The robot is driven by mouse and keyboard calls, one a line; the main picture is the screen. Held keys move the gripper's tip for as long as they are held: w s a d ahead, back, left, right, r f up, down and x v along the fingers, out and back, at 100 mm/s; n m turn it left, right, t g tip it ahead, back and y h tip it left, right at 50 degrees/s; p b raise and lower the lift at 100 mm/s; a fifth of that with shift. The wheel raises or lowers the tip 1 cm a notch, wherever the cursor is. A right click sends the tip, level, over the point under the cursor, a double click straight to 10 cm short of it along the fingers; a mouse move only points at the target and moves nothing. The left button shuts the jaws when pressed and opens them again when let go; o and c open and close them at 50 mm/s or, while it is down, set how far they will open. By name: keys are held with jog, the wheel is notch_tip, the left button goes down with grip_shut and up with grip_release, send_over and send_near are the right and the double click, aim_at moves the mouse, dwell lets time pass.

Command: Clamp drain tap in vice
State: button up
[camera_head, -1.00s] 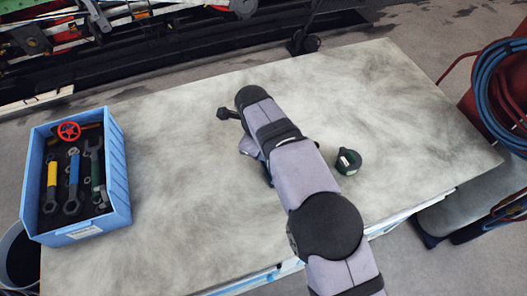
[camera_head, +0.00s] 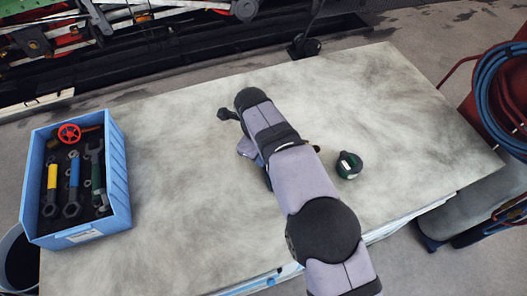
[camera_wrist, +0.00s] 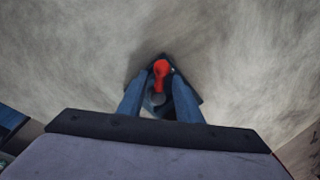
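In the wrist view a tap with a red handle (camera_wrist: 161,69) and a grey body stands between the two blue-grey fingers of my gripper (camera_wrist: 160,90). The fingers are apart; whether they touch the tap cannot be told. A dark angular shape lies behind the fingertips, perhaps part of the vice. In the head view my arm covers most of this spot. A blue-grey part (camera_head: 246,148) shows at the arm's left side, perhaps the vice. A dark knob on a short stem (camera_head: 225,114) sticks out left of my wrist.
A blue crate (camera_head: 119,180) with wrenches and a red handwheel (camera_head: 69,134) stands at the table's left. A small dark green round object (camera_head: 348,165) lies right of my arm. The pale tabletop (camera_head: 420,120) is otherwise clear. Coiled blue hose (camera_head: 495,100) is beyond the right edge.

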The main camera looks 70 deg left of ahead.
notch_tip(320, 180, up, 7)
jog(key=s+b, duration=0.1)
jog(key=b, duration=0.1)
jog(key=shift+d, duration=0.45)
jog(key=shift+r, duration=0.1)
